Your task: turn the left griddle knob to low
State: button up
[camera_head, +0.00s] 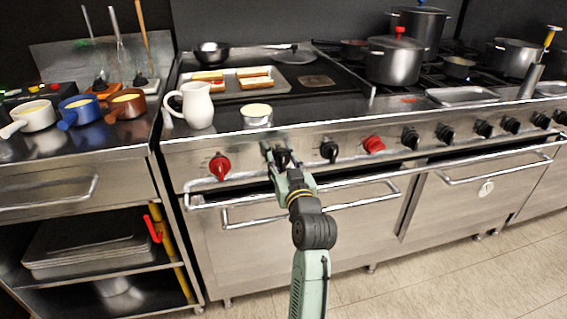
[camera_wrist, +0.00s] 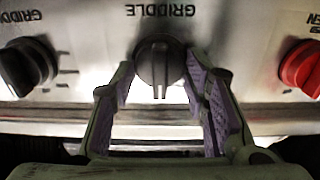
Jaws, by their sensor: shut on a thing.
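The left griddle knob is black and round. It is in the middle of the wrist view (camera_wrist: 158,62), under an upside-down GRIDDLE label, with its raised grip upright in that picture. In the head view the knob (camera_head: 283,157) is partly hidden by my gripper (camera_head: 274,158). My gripper in the wrist view (camera_wrist: 160,82) has one purple-padded finger on each side of the knob and is shut on it. The knob's level marks are hidden or too unclear to read.
The other black griddle knob (camera_head: 329,151) is to the right in the head view. A red knob (camera_head: 220,166) is to the left. The oven handle (camera_head: 350,205) runs below the panel. A white pitcher (camera_head: 196,104) and a small pot (camera_head: 257,115) stand above the panel.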

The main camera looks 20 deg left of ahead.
jog(key=c, duration=0.5)
jog(key=shift+f+n+b, duration=0.1)
jog(key=shift+n+b, duration=0.2)
jog(key=shift+n, duration=0.1)
jog(key=n+b, duration=0.1)
jog(key=n, duration=0.1)
jog(key=shift+n+b, duration=0.4)
jog(key=shift+a+n+b, duration=0.1)
jog(key=shift+n+b, duration=0.75)
jog(key=shift+n, duration=0.65)
jog(key=shift+s, duration=0.1)
jog(key=o, duration=1.1)
jog(key=shift+o, duration=0.2)
